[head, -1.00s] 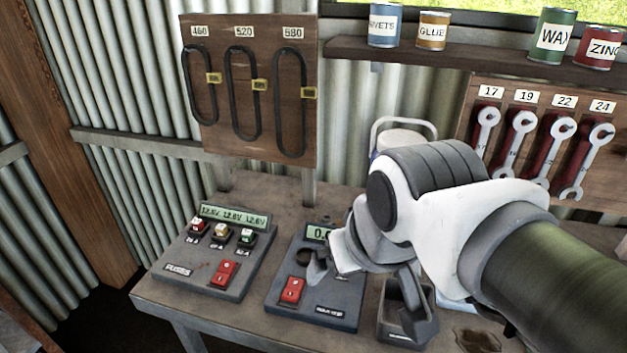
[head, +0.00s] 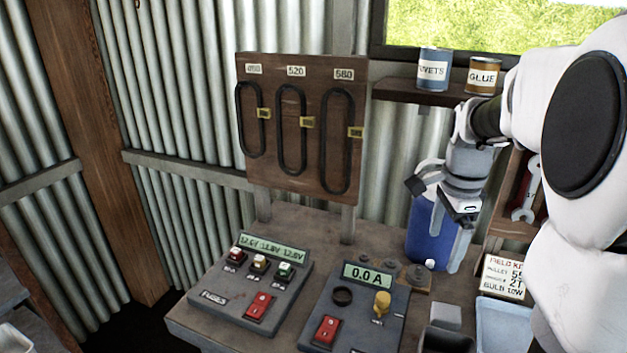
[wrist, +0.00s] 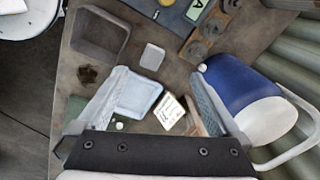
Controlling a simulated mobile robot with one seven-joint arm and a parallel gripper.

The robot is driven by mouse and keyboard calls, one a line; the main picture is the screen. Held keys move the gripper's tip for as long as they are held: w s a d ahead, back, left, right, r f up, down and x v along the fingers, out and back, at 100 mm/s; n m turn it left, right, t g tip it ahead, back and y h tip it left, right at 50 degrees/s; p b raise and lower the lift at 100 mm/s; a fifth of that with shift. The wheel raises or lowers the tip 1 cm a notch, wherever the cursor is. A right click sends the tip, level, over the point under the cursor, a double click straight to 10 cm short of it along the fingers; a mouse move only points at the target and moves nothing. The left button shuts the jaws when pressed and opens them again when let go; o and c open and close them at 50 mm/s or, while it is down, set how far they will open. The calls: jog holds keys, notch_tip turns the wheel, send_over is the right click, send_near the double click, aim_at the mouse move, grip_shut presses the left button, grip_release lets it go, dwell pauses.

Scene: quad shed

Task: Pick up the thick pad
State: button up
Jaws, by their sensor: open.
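No object is plainly marked as the thick pad. Candidates are several dark round discs (head: 392,265) on a wooden strip behind the ammeter box; they also show in the wrist view (wrist: 198,48), and I cannot tell which is thickest. A small grey block (head: 446,316) beside the dark bin is another candidate, and it shows in the wrist view (wrist: 152,57). My gripper (wrist: 158,92) is open and empty, pointing down above the bench. In the head view it hangs in front of the blue jug (head: 428,236), right of the discs.
The ammeter box (head: 352,305) and fuse box (head: 250,285) stand at left. The jug (wrist: 238,85) stands close to one finger. A shelf with cans (head: 433,70) is above.

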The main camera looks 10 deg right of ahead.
jog(key=d+f+m+g, duration=0.1)
jog(key=d+f+m, duration=0.25)
jog(key=d, duration=0.25)
jog(key=b, duration=0.1)
send_over(447, 311)
jog(key=shift+m+y, duration=0.3)
jog(key=shift+m, duration=0.05)
jog(key=f, duration=1)
jog(key=shift+s+f, duration=0.2)
jog(key=shift+f, duration=0.05)
jog(key=shift+w+f+b, duration=0.15)
jog(key=shift+f+b, duration=0.2)
jog(key=shift+f, duration=2.55)
jog(key=c, duration=1.4)
jog(key=shift+r, duration=0.45)
jog(key=r, duration=0.4)
jog(key=shift+s+d, duration=0.2)
jog(key=shift+d, duration=0.1)
jog(key=s+d+r, duration=0.2)
jog(key=d, duration=0.1)
jog(key=s+d+r, duration=0.2)
jog(key=d, duration=0.1)
jog(key=s+d+r+p, duration=0.1)
jog(key=s+d+r, duration=0.1)
jog(key=d, duration=0.1)
jog(key=shift+r, duration=0.1)
